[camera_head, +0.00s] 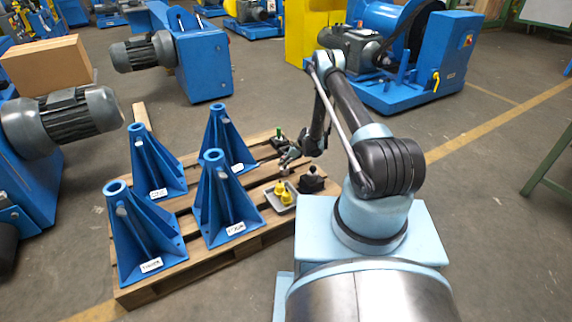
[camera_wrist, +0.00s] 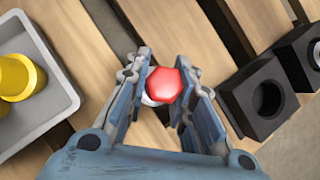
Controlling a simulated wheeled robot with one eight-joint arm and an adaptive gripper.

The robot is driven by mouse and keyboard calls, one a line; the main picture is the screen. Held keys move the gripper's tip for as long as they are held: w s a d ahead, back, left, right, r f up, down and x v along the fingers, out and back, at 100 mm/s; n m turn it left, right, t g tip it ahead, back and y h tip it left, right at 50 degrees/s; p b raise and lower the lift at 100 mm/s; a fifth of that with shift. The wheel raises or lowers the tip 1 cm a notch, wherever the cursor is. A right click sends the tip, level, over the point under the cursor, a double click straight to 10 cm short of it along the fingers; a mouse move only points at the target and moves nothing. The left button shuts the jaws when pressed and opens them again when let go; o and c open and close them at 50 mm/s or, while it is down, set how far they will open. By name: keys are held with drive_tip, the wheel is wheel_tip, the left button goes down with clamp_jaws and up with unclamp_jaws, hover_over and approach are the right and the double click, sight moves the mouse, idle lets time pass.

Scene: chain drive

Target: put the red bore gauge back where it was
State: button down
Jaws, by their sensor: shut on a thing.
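The red bore gauge (camera_wrist: 165,85) shows in the wrist view as a red six-sided top with a whitish rounded part beside it. My gripper (camera_wrist: 166,72) is shut on it, one finger on each side. The gauge's lower part is hidden. In the head view my gripper (camera_head: 289,158) is small over the wooden pallet (camera_head: 186,203), and I cannot make out the red gauge there. A black block with an empty round hole (camera_wrist: 262,98) lies to the right of the gripper in the wrist view, apart from the gauge.
A grey tray (camera_wrist: 62,92) with yellow pieces (camera_wrist: 18,76) is left in the wrist view. Another dark block (camera_wrist: 306,50) is at the right edge. In the head view several blue stands (camera_head: 222,200) fill the pallet's left.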

drive_tip(key=c, duration=1.4)
unclamp_jaws()
drive_tip(key=shift+o, duration=0.2)
drive_tip(key=shift+r, duration=0.1)
